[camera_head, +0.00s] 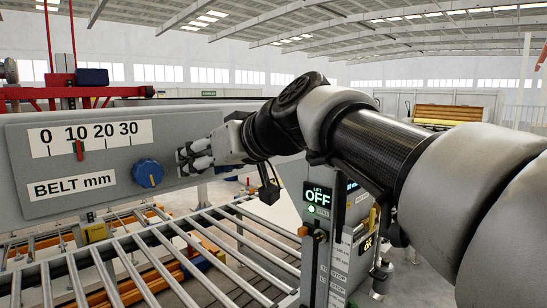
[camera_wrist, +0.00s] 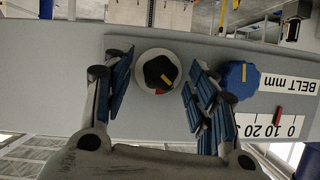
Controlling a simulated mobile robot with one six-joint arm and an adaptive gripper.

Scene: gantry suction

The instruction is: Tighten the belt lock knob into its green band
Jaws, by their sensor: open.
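A dark knob (camera_wrist: 158,72) with a yellow mark sits on a round pale plate (camera_wrist: 143,85) on the grey panel, in the wrist view. The yellow mark points to the lower right, and a small red patch shows at the plate's lower edge. In the head view my gripper (camera_head: 185,160) is at the grey panel (camera_head: 110,195) and hides the dark knob.
A blue knob (camera_head: 147,173) with a yellow mark is close beside my gripper, left in the head view. A BELT mm scale (camera_head: 92,136) has a red pointer near 10. A LIFT box (camera_head: 322,235) reading OFF stands below my arm. Rollers (camera_head: 160,260) lie below the panel.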

